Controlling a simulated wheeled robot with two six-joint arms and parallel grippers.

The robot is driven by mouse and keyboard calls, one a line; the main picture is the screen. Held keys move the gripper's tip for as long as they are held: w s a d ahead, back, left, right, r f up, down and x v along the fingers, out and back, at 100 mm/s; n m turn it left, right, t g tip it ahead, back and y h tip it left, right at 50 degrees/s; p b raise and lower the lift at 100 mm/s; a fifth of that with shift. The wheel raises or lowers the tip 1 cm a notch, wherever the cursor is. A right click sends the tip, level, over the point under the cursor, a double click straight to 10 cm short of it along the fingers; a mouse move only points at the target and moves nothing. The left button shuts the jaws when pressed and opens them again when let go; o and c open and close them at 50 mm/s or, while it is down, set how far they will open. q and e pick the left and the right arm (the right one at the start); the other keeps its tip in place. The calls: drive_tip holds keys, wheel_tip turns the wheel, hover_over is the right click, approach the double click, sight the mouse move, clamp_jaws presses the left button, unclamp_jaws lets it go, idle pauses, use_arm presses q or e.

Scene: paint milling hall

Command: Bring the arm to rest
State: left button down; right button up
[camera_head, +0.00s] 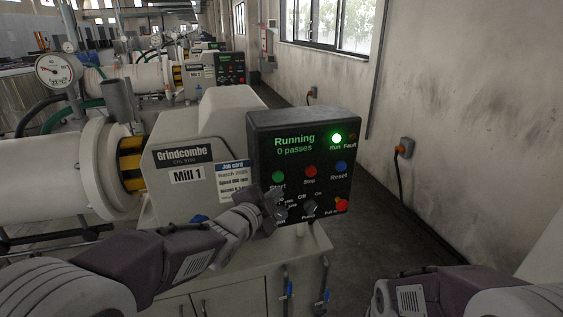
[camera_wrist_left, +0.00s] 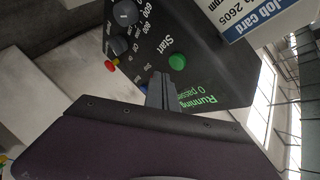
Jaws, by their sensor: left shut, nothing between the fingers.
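My left arm comes in from the lower left of the head view. My left gripper (camera_head: 274,198) is shut and empty in front of the lower left part of the black control panel (camera_head: 260,150) of Mill 1 (camera_head: 215,115). It partly hides the speed knob area below the green Start button (camera_head: 278,177). Whether it touches the panel I cannot tell. In the left wrist view the shut fingers (camera_wrist_left: 160,90) show against the panel (camera_wrist_left: 205,85), near the Start button (camera_wrist_left: 177,62). The screen reads "Running, 0 passes" and the Run lamp (camera_head: 336,138) glows green.
A Stop button (camera_head: 310,171), Reset button (camera_head: 341,167) and red pull knob (camera_head: 341,205) are on the panel. A job card (camera_head: 232,174) is on the housing. The cabinet (camera_head: 235,302) stands below. Bare floor (camera_head: 400,235) lies between it and the right wall.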

use_arm(q)
drive_tip(key=s+a+f+n+g+y, duration=0.3)
drive_tip(key=s+a+f+n, duration=0.1)
drive_tip(key=a+f, duration=0.35)
drive_tip(key=s+a+f+n+g+y, duration=0.2)
drive_tip(key=s+a+f+n, duration=0.2)
drive_tip(key=a+f, duration=0.3)
drive_tip(key=s+f+n+g, duration=0.4)
drive_tip(key=s+f, duration=0.1)
drive_tip(key=s, duration=0.3)
drive_tip(key=s+f+n+g, duration=0.4)
drive_tip(key=s+f, duration=0.1)
drive_tip(key=s, duration=0.4)
drive_tip(key=shift+a+n+y, duration=0.2)
drive_tip(key=shift+n+y, duration=0.1)
drive_tip(key=shift+y, duration=0.1)
drive_tip(key=shift+s, duration=0.1)
